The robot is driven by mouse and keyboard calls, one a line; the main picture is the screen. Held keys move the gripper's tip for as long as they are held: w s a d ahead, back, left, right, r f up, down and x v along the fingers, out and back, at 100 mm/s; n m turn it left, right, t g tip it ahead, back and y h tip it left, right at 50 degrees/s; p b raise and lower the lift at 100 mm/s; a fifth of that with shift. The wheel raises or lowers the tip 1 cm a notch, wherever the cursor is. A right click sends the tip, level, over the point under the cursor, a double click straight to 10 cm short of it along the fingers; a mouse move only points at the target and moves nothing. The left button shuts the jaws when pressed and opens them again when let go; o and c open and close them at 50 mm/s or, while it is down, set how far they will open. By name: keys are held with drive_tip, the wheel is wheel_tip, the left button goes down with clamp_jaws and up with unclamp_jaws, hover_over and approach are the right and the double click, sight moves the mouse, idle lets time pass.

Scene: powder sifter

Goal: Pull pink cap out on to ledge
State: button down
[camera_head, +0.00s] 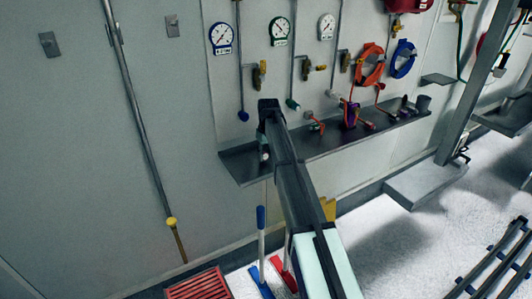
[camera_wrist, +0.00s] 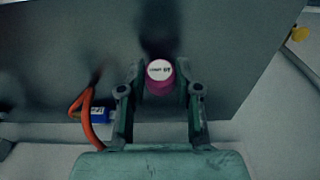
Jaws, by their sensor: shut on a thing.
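The pink cap (camera_wrist: 161,77), with a round white label on its end, sits between the two fingertips of my gripper (camera_wrist: 159,88) in the wrist view. The gripper is shut on it. The dark grey ledge (camera_wrist: 60,55) spreads around and behind the cap; I cannot tell whether the cap touches it. In the head view my arm reaches over the left part of the ledge (camera_head: 242,168), and the cap cannot be made out there.
An orange hose (camera_wrist: 83,104) and a blue labelled fitting (camera_wrist: 97,113) lie left of my gripper in the wrist view. Orange and purple fittings (camera_head: 350,113) stand farther right on the ledge. Gauges and valves (camera_head: 279,30) line the wall above.

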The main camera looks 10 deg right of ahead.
drive_tip(key=shift+f, duration=0.3)
drive_tip(key=c, duration=0.7)
unclamp_jaws()
drive_tip(key=shift+r, duration=0.1)
drive_tip(key=r, duration=0.8)
drive_tip(key=s+r, duration=0.1)
drive_tip(key=r, duration=0.2)
drive_tip(key=shift+s+d+r, duration=0.1)
drive_tip(key=shift+d+r, duration=0.1)
drive_tip(key=shift+r, duration=0.2)
drive_tip(key=shift+a, duration=0.1)
